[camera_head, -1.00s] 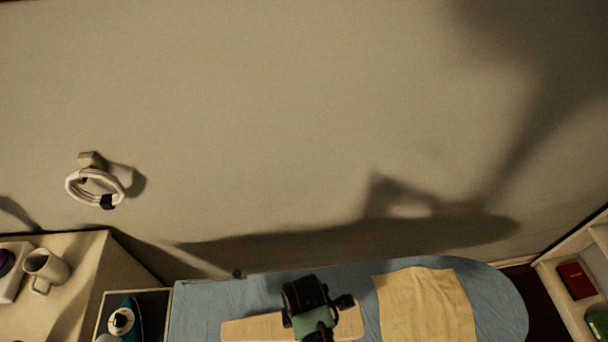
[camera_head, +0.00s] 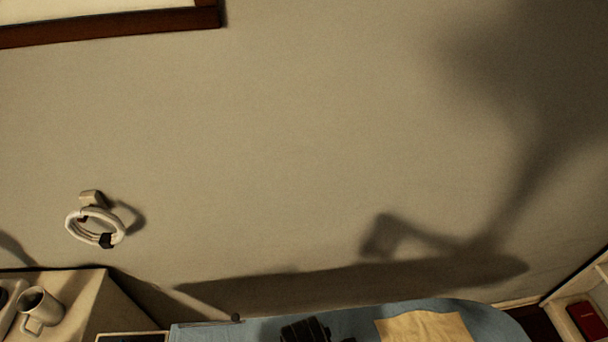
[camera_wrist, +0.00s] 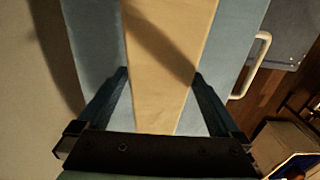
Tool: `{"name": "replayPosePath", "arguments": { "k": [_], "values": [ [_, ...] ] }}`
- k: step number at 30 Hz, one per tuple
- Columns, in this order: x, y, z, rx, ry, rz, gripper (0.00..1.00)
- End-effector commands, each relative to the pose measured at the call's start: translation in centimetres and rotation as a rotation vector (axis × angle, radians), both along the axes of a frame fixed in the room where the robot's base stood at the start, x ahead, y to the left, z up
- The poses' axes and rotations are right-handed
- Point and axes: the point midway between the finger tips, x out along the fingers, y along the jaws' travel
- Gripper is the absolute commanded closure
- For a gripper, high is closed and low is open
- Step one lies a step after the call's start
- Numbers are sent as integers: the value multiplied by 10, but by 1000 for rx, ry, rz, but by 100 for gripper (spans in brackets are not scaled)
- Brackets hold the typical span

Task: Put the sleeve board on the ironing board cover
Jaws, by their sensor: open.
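The sleeve board (camera_wrist: 165,25) is a long, pale wooden piece in the wrist view. It lies flat over the light blue ironing board cover (camera_wrist: 235,40), which shows on both sides of it. My gripper (camera_wrist: 160,73) is open, with one finger near each long edge of the sleeve board. I cannot tell whether the fingers touch it. In the head view the cover (camera_head: 240,333) shows only at the bottom edge, with the dark top of my gripper's wrist in front. The sleeve board is out of that view.
A tan cloth (camera_head: 422,327) lies on the cover, right of my gripper. A mug (camera_head: 40,310) stands on a cabinet at left. A white ring with a black clip (camera_head: 95,227) hangs on the wall. A shelf with a red book (camera_head: 588,318) is at right.

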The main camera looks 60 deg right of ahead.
Motion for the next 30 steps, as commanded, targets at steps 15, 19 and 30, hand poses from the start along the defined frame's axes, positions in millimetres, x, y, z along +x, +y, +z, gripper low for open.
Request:
{"name": "replayPosePath", "arguments": {
  "k": [15, 19, 30],
  "values": [
    [0, 0, 84, 0, -1, -1, 0],
    [0, 0, 88, 0, 0, -1, 0],
    [64, -12, 128, -109, -202, -58, 0]
  ]
}}
